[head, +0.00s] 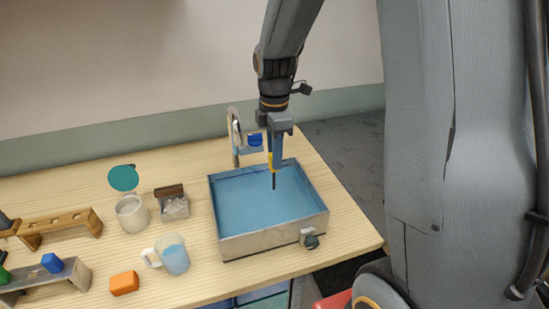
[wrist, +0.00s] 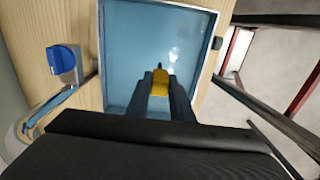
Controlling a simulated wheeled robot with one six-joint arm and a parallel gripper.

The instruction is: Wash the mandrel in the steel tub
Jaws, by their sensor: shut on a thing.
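The steel tub (head: 270,241) stands at the right part of the table and holds blue water. It also fills the middle of the wrist view (wrist: 207,62). My gripper (head: 273,157) points down over the tub and is shut on the mandrel, a thin dark rod (head: 274,182) with a yellow grip. The yellow grip shows between the fingers in the wrist view (wrist: 160,79). The rod hangs about upright, tip down, inside the tub's outline. I cannot tell whether the tip touches the water.
A tap (head: 234,140) with a blue knob (head: 255,139) stands behind the tub. A dark knob (head: 311,241) sticks out of its front.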

